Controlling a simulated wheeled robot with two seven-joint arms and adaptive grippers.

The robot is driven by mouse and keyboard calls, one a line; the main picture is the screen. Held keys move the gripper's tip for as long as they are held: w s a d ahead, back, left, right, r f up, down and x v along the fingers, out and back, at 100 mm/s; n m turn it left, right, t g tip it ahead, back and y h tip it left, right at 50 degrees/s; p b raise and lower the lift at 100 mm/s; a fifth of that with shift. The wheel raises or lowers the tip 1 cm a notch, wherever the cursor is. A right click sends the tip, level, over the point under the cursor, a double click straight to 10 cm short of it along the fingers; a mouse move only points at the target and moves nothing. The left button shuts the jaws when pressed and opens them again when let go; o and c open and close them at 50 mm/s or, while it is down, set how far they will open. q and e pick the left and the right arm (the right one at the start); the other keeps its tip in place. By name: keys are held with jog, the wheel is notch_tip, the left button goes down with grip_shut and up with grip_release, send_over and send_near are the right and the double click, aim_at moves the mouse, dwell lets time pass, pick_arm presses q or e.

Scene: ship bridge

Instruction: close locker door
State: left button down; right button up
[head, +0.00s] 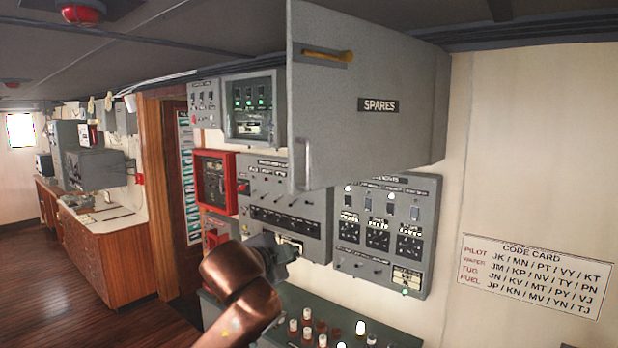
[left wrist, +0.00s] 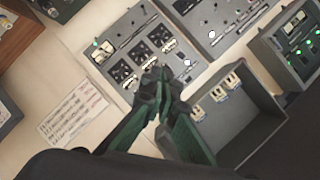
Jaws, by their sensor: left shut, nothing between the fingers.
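The grey locker door (head: 390,70), labelled SPARES and with a yellow handle (head: 328,56), stands swung open from the wall at the upper middle of the head view. It hides the locker behind it. The left wrist view shows what looks like the open locker (left wrist: 262,135) as a grey box with small pale items inside. My left gripper (head: 284,250) is below and left of the door in the head view, apart from it. In the left wrist view its dark green fingers (left wrist: 158,82) are together and empty. My right gripper is not in view.
Grey control panels (head: 385,235) and a red box (head: 214,180) line the wall behind my arm. A console with several knobs (head: 308,325) stands below. A code card (head: 530,275) hangs at the right. Open wooden floor (head: 70,290) lies at the left.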

pick_arm(q)
jog(key=s+d+r+m+t, duration=0.2)
jog(key=s+r+m, duration=0.1)
jog(key=s+r, duration=0.95)
jog(key=s+d+r+m+t, duration=0.2)
jog(key=s+r, duration=1)
jog(key=s, duration=0.2)
jog(key=p, duration=0.3)
send_near(308, 159)
jog(key=w+d, duration=0.3)
jog(key=d, duration=0.2)
jog(key=shift+w+a+r+p, duration=0.15)
jog(key=shift+w+a+p, duration=0.2)
jog(key=shift+w+a, duration=0.4)
jog(key=shift+w+a+r+p, duration=0.15)
jog(key=shift+w+a+p, duration=0.25)
jog(key=shift+w, duration=0.5)
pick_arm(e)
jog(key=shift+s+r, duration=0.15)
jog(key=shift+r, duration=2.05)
pick_arm(q)
jog(key=shift+a, duration=0.1)
